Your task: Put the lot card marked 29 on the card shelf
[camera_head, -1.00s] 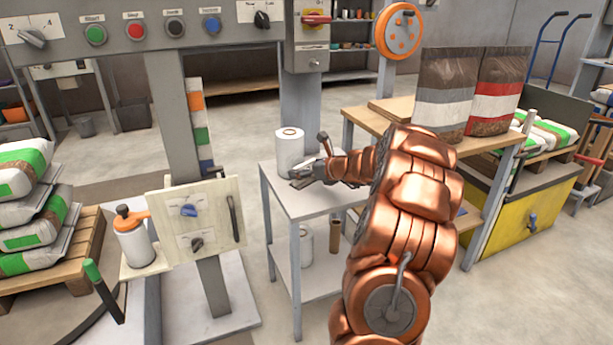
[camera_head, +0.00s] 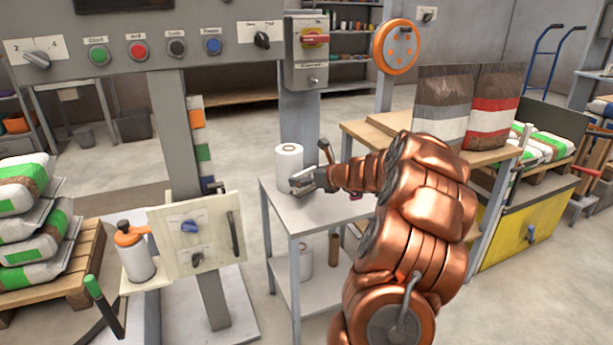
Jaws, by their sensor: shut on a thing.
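My gripper (camera_head: 304,181) is at the end of my copper-coloured arm, over the top of a small grey table (camera_head: 300,219), just in front of a white roll (camera_head: 288,163). It is shut on a small flat thing at its fingertips, which may be a lot card. The thing is too small and too covered by the fingers to make out, and I cannot read any number. I cannot tell for sure which part of the place is the card shelf. A strip of coloured pieces (camera_head: 198,135) is on the side of the grey post.
A pale board with knobs (camera_head: 197,235) and an orange-capped bottle (camera_head: 134,250) stand left of the table. Filled bags (camera_head: 492,103) stand on a wooden bench at right. Stacked sacks (camera_head: 30,222) are on a pallet at left. A control panel (camera_head: 160,47) spans above.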

